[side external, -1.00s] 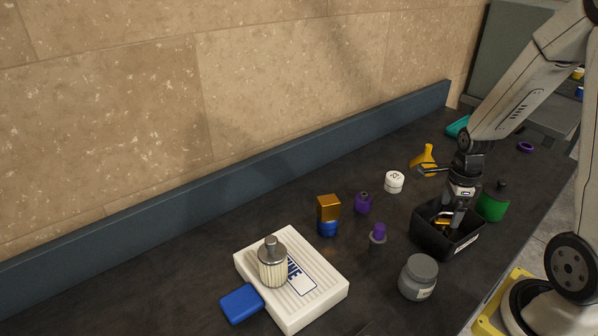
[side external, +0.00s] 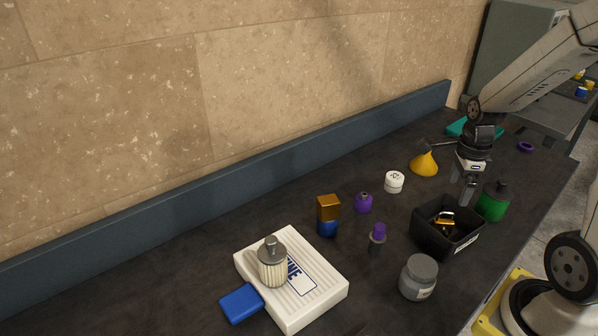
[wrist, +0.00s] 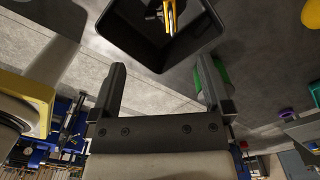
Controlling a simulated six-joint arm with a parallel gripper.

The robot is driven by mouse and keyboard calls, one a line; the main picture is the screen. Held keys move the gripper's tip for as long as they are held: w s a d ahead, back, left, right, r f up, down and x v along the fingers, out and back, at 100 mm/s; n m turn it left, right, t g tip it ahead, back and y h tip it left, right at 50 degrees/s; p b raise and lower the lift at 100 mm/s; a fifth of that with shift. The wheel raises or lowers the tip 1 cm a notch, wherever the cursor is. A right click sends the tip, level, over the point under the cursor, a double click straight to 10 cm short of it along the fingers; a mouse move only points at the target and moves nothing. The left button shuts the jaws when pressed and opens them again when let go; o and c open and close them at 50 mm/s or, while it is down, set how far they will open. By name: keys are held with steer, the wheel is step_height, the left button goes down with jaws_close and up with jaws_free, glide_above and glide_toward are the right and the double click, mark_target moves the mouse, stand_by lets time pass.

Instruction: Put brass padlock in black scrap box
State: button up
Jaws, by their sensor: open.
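The brass padlock (side external: 444,220) lies inside the black scrap box (side external: 430,243), its shackle showing near the box's back wall. In the wrist view part of the padlock (wrist: 171,20) shows inside the box (wrist: 137,50) at the top of the picture. My gripper (side external: 467,197) is above and behind the box, apart from it, with nothing between its fingers. In the wrist view my gripper (wrist: 160,88) has its two fingers spread wide and empty.
A green bottle (side external: 493,203) stands close to the box's right. A yellow funnel (side external: 424,164) and white jar (side external: 394,182) stand behind and left. A grey jar (side external: 418,278) and purple-topped item (side external: 377,237) are in front and left.

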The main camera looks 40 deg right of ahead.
stand_by(0.3)
steer(key=w+a+n+t, duration=0.1)
steer(key=a+n, duration=0.7)
steer(key=n, duration=0.5)
steer(key=w+a+f+n+t, duration=0.1)
steer(key=w+a+n, duration=0.1)
steer(key=a+n, duration=0.6)
steer(key=n, duration=0.6)
steer(key=shift+a+f+t, duration=0.2)
steer(key=shift+a+t, duration=0.1)
steer(key=shift+a, duration=0.1)
